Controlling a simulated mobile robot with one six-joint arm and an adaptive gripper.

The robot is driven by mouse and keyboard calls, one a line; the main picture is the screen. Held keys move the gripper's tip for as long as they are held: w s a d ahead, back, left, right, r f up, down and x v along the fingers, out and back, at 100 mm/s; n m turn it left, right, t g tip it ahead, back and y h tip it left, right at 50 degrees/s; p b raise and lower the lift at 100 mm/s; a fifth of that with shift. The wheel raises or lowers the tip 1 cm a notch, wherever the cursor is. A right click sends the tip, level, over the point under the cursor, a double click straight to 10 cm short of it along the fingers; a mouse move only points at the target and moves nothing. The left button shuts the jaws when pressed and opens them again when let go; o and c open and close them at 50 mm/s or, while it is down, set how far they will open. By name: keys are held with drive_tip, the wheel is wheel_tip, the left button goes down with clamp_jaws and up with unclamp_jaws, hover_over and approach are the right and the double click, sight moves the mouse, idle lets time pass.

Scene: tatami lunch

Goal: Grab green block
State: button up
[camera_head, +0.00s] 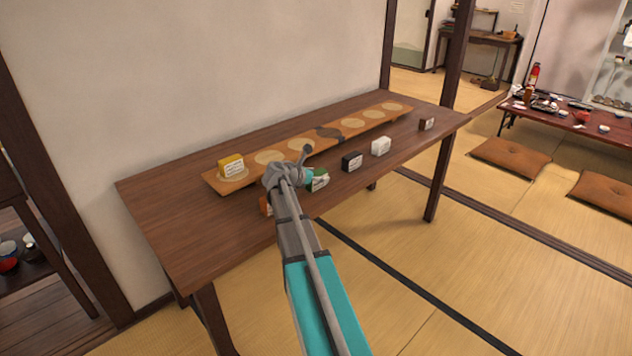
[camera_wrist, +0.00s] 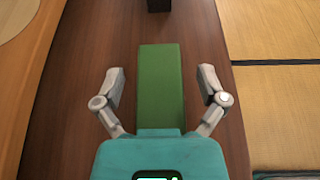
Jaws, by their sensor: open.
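The green block (camera_wrist: 160,85) lies on the dark wooden table between the two open fingers of my gripper (camera_wrist: 161,88) in the wrist view. Gaps show between the block and each finger. In the head view the green block (camera_head: 318,180) is partly hidden by my gripper (camera_head: 303,175), and its white label shows. The block's near end is hidden by the gripper's body in the wrist view.
On the table (camera_head: 190,235) a black block (camera_head: 352,162), a white block (camera_head: 381,146) and a brown block (camera_head: 426,124) stand to the right. An orange block (camera_head: 265,206) is partly hidden by my arm. A yellow block (camera_head: 231,166) sits on the long board (camera_head: 212,182) behind.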

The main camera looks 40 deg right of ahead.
drive_tip(key=c, duration=1.2)
drive_tip(key=shift+r, duration=0.2)
drive_tip(key=shift+c, duration=0.2)
wheel_tip(320, 180, up, 2)
drive_tip(key=shift+r+p, duration=0.1)
drive_tip(key=shift+p, duration=1.15)
drive_tip(key=s+a+r+p, duration=0.7)
drive_tip(key=s+r+p, duration=0.3)
drive_tip(key=s, duration=0.1)
drive_tip(key=shift+s+a+r, duration=0.2)
drive_tip(key=shift+s+a, duration=0.1)
drive_tip(key=shift+s, duration=0.1)
drive_tip(key=shift+r+p, duration=0.1)
drive_tip(key=shift+p, duration=0.25)
